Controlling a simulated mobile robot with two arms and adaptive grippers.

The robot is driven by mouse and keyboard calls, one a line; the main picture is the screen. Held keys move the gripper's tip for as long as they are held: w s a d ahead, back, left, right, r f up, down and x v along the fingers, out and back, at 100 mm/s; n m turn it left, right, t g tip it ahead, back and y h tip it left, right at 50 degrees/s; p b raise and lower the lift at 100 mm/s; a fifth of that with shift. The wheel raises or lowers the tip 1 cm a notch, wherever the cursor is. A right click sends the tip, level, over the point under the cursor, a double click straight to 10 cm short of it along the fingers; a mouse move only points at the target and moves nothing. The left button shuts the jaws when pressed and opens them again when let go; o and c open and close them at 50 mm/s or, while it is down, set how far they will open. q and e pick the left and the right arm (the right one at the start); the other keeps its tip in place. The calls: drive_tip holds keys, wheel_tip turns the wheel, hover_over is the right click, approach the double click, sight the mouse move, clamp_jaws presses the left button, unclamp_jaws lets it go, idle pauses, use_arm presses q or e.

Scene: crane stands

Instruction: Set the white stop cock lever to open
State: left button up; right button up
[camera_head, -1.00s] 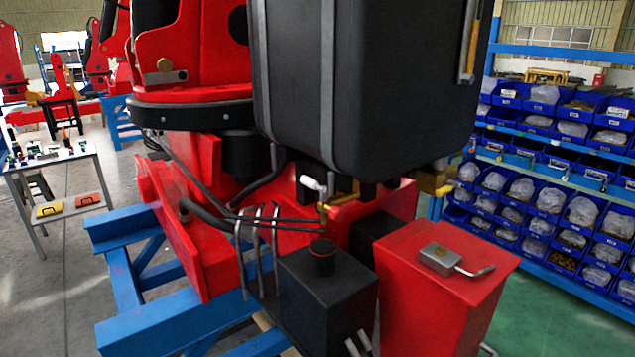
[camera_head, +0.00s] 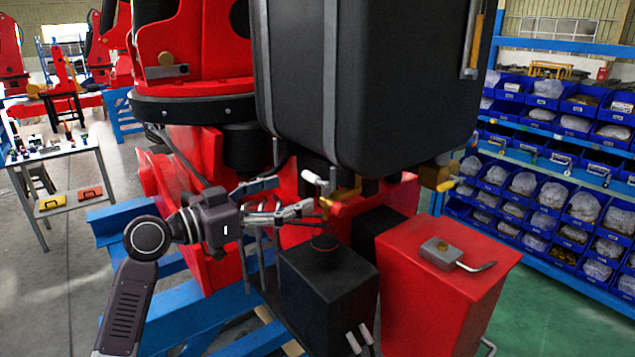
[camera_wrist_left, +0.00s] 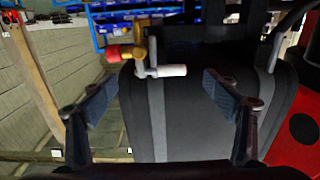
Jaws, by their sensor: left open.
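The white stop cock lever (camera_head: 314,177) sits under the large black tank, by a grey stem and a thin brass pipe. In the left wrist view, the lever (camera_wrist_left: 171,71) points right from a grey pivot, ahead of and between the fingers. My left gripper (camera_head: 296,196) is open, its fingers reaching right, close to the lever in the head view. In the left wrist view, the open gripper (camera_wrist_left: 156,92) shows nothing between its fingertips, and the lever appears beyond them. I cannot tell the exact gap. My right gripper is not in view.
The black tank (camera_head: 370,90) hangs above the lever. A black box (camera_head: 325,290) and a red tank (camera_head: 440,290) stand below and to the right. A brass fitting (camera_head: 436,177) is under the tank's right side. Blue shelves with bins stand at right.

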sight(313, 182)
use_arm(q)
drive_tip(key=shift+w+d+r, duration=0.2)
drive_tip(key=shift+d+r, duration=0.05)
drive_tip(key=shift+r, duration=0.15)
drive_tip(key=p+x, duration=0.3)
drive_tip(key=x, duration=0.3)
drive_tip(key=shift+d, duration=0.1)
drive_tip(key=shift+w+d+f+p, duration=0.2)
drive_tip(key=shift+w+d+p, duration=0.15)
drive_tip(key=shift+p, duration=0.05)
drive_tip(key=c, duration=1.7)
